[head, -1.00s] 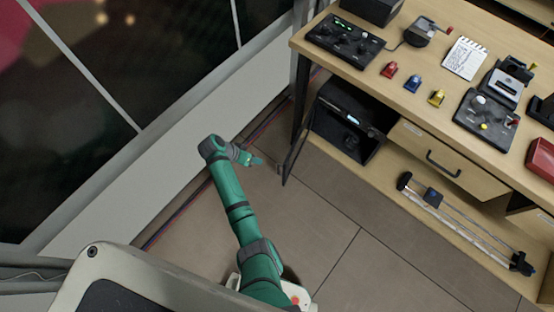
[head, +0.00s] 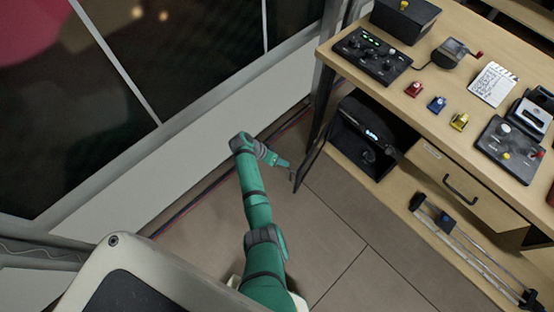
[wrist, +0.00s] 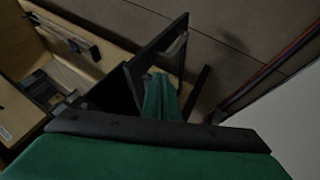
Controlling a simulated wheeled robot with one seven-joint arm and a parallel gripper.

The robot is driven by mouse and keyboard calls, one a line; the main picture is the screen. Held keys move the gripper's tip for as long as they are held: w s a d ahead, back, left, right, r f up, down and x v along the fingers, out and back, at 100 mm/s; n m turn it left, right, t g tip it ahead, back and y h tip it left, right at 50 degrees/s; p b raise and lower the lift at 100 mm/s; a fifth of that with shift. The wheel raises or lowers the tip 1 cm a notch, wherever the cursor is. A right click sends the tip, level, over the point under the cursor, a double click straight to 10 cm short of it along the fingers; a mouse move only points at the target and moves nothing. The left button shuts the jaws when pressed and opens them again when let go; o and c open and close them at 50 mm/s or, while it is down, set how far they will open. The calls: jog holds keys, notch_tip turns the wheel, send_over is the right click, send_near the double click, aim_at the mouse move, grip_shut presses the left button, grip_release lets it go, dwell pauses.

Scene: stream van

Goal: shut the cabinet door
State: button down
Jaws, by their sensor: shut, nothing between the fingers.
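The black cabinet (head: 350,153) sits under the left end of the desk, its front open and its dark inside showing. Its door (head: 310,168) stands swung out, seen nearly edge-on, with a handle near its free edge. My gripper (head: 287,164) is shut and empty, just left of the door on its outer side. I cannot tell whether it touches the door. In the wrist view the door (wrist: 160,42) is a dark panel close beyond my green gripper, whose fingertips are unclear.
The desk (head: 405,105) holds a mixer, small coloured items and a clapperboard (head: 493,84). A drawer (head: 455,185) is right of the cabinet, with a slider rail (head: 465,250) below. The window wall (head: 190,140) is left of my arm. Floor in front is clear.

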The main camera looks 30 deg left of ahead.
jog(key=shift+s+d+f, duration=0.1)
jog(key=shift+d, duration=1.95)
jog(key=shift+d, duration=0.15)
